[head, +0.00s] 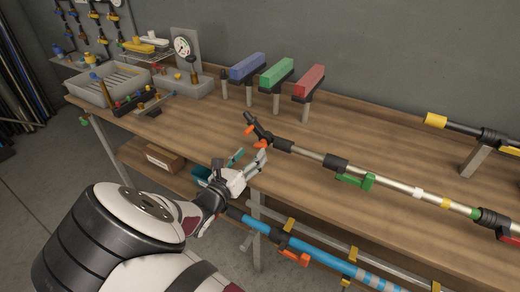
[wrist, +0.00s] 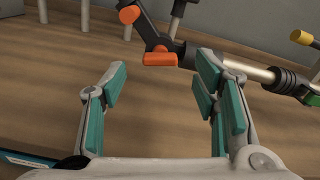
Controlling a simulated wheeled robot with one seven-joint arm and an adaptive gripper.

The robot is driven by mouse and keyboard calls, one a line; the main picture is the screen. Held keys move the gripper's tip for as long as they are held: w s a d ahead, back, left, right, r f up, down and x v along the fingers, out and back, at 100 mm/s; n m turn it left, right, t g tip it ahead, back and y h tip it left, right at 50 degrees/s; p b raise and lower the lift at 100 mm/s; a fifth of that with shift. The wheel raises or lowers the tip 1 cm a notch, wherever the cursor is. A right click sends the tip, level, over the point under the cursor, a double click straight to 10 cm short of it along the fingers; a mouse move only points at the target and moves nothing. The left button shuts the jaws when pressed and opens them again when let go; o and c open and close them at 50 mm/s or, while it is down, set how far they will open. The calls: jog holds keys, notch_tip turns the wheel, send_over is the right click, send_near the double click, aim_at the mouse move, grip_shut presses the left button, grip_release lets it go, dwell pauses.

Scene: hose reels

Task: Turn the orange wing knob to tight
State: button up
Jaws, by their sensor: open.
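Two orange pieces show on the black angled fitting (head: 257,128) at the left end of a metal pole. One is a block-like orange piece (wrist: 160,59), the other a rounder orange piece (wrist: 129,14) to its upper left. They also show in the head view, by the fitting (head: 260,144). I cannot tell whether both belong to the orange wing knob. My gripper (head: 252,160) is open and empty, just in front of the fitting. In the wrist view its teal-padded fingers (wrist: 160,80) stand apart, with the block-like piece beyond the gap, not touched.
The pole (head: 310,154) runs right along the wooden bench (head: 205,130) and carries a green lever (head: 355,181). Blue, green and red blocks (head: 277,71) stand on posts behind. A grey tray (head: 108,88) is at the left. A blue pole (head: 335,264) lies below the bench edge.

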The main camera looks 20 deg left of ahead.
aim_at(258, 147)
jog(key=shift+w+d+b, duration=0.15)
jog(key=shift+w+b, duration=0.7)
jog(key=shift+w, duration=1.65)
jog(key=c, duration=1.2)
jog(key=shift+o, duration=0.2)
